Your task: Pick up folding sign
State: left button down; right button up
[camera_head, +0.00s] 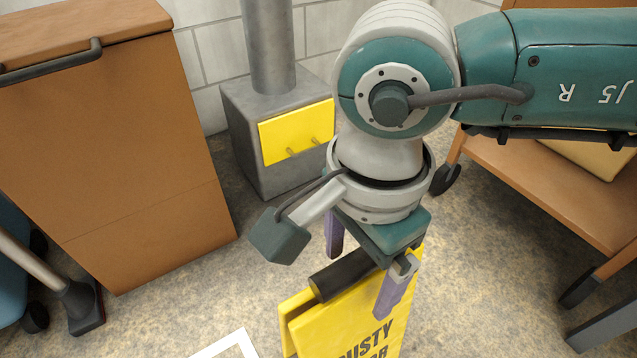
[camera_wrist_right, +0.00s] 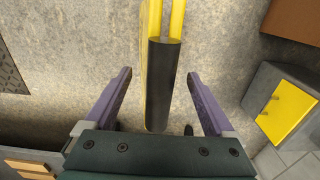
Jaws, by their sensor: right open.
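The yellow folding sign (camera_head: 370,315) stands on the floor at the bottom middle of the head view. It has dark lettering and a black bar (camera_head: 343,274) along its top. My right gripper (camera_head: 362,270) is above it, pointing down, with its purple fingers apart. In the right wrist view the black bar (camera_wrist_right: 163,85) runs between the two open fingers of my right gripper (camera_wrist_right: 164,88), with a gap on each side. The sign's yellow panels (camera_wrist_right: 166,16) show at the top of that view. My left gripper is not in view.
A brown cabinet (camera_head: 120,160) with a dark handle stands at the left. A grey metal box with a yellow panel (camera_head: 297,132) stands behind my right arm. A brown wheeled cart (camera_head: 560,195) is at the right. Speckled floor (camera_head: 480,290) is clear right of the sign.

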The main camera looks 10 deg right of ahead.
jog(key=shift+s+f, duration=0.1)
jog(key=shift+f, duration=0.7)
jog(key=shift+r, duration=0.1)
jog(key=shift+c, duration=0.3)
grip_shut()
jog(key=shift+a, duration=0.1)
